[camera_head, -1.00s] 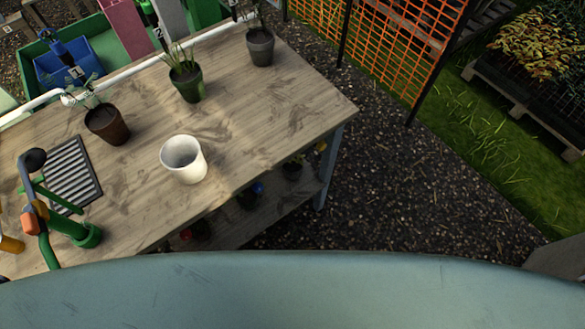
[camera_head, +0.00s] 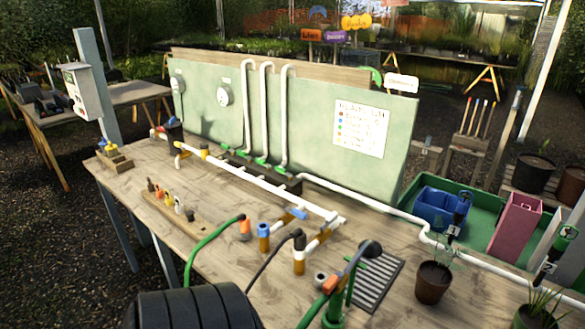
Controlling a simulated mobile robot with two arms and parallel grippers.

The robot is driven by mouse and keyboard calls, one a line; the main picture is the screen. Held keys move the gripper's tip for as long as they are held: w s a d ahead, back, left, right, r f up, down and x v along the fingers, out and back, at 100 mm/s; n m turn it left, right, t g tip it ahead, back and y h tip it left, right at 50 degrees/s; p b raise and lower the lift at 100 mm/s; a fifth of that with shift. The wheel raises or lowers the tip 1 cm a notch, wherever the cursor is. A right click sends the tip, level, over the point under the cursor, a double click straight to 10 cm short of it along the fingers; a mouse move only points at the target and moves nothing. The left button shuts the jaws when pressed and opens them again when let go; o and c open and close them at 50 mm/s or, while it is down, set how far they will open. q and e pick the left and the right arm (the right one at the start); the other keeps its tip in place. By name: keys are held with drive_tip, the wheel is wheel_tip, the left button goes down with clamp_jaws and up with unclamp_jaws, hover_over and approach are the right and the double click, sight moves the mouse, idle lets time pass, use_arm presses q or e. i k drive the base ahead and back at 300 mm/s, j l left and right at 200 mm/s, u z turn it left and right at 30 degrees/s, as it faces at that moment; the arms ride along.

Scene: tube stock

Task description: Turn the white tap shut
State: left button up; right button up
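White pipework (camera_head: 262,183) runs along the bench (camera_head: 115,183), with branch outlets and coloured fittings. Green handles (camera_head: 262,162) sit at the feet of upright white pipes (camera_head: 247,105) on a green panel (camera_head: 310,120). Neither of my grippers is in view.
A wooden block with small coloured pieces (camera_head: 172,205) lies on the bench. Green (camera_head: 208,240) and black (camera_head: 268,268) hoses cross its near edge.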

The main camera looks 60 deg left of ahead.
sight(334, 216)
drive_tip(key=u, duration=1.75)
drive_tip(key=i+j+u, duration=0.1)
drive_tip(key=u, duration=0.2)
